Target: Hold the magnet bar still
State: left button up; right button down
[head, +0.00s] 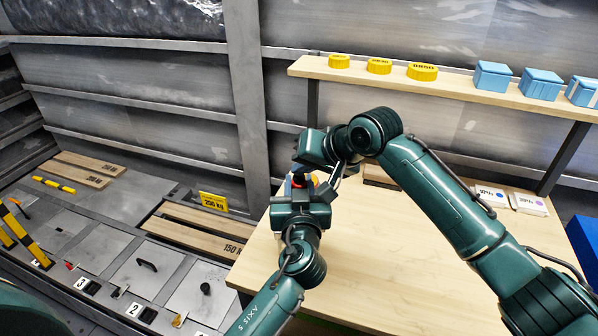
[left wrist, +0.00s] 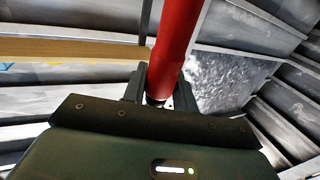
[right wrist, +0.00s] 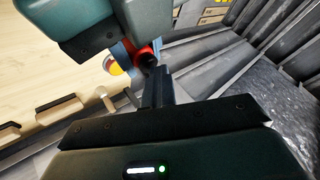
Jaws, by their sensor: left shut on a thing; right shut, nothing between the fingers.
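A red round bar (left wrist: 176,40), which I take for the magnet bar, stands between the fingers of my left gripper (left wrist: 160,80) in the left wrist view. The left gripper (head: 300,188) is shut on it at the table's left end. In the head view the bar is mostly hidden; small red and blue patches show there. In the right wrist view a red end with a dark opening (right wrist: 147,56) shows beside a blue part. My right gripper (right wrist: 157,75) is shut and empty, close beside that red end; whether it touches cannot be told. In the head view it (head: 336,176) is beside the left gripper.
The wooden table (head: 400,270) is largely clear in front. A shelf (head: 450,88) behind carries yellow discs (head: 379,66) and blue boxes (head: 540,84). White boxes (head: 527,202) lie at the table's right. A red and yellow round thing (right wrist: 112,65) is near the grippers.

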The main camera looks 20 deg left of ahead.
aim_at(303, 179)
pick_arm(q)
jog(key=shift+r, duration=0.1)
pick_arm(e)
jog(key=shift+r, duration=1)
jog(key=shift+r, duration=0.15)
notch_tip(303, 179, up, 5)
jog(key=shift+f, duration=0.1)
dwell(0.3)
pick_arm(q)
jog(key=o, duration=1.2)
jog(key=shift+c, duration=0.2)
